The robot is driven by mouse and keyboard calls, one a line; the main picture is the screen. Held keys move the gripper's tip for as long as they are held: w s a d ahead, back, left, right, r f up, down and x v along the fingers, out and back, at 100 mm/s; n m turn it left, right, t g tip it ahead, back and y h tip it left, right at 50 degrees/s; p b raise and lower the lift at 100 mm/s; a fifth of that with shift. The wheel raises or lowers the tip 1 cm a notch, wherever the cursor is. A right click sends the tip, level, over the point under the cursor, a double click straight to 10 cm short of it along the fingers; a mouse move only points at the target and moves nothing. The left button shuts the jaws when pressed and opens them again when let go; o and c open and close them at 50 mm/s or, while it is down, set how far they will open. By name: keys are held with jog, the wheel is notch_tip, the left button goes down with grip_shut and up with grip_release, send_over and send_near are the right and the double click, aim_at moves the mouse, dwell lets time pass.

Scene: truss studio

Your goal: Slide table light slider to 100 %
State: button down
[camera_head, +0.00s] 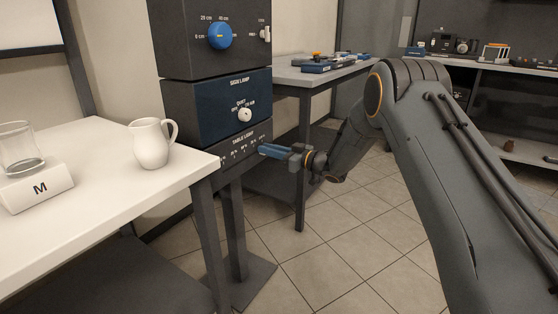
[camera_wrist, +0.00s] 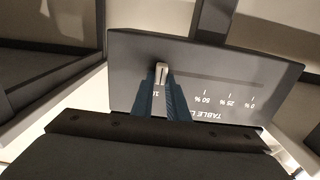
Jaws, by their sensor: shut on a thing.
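The table light panel (camera_head: 240,148) is the dark lowest box of the stack in the head view. The wrist view shows the panel (camera_wrist: 215,65) upside down, with a straight slot and percent marks. The pale slider knob (camera_wrist: 161,73) stands near the slot's left end there, by a partly hidden label starting with "10", far from the 0 % mark. My gripper (camera_wrist: 162,84) has its blue fingers on both sides of the knob, shut on it. In the head view my gripper (camera_head: 263,150) is at the panel's right end and hides the knob.
Above sit the sign lamp panel (camera_head: 215,107) with a white knob and a box with a blue dial (camera_head: 220,36). A white table (camera_head: 105,190) at left holds a pitcher (camera_head: 150,143), a glass (camera_head: 20,148) and an M sign (camera_head: 38,188). A grey side table (camera_head: 300,77) stands behind.

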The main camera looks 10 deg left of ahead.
jog(key=shift+w+d, duration=0.45)
jog(key=shift+w, duration=0.4)
jog(key=c, duration=1.7)
grip_release()
jog(key=shift+w+d, duration=0.1)
jog(key=shift+p+v, duration=0.55)
jog(key=shift+v, duration=3.3)
jog(key=shift+r, duration=0.1)
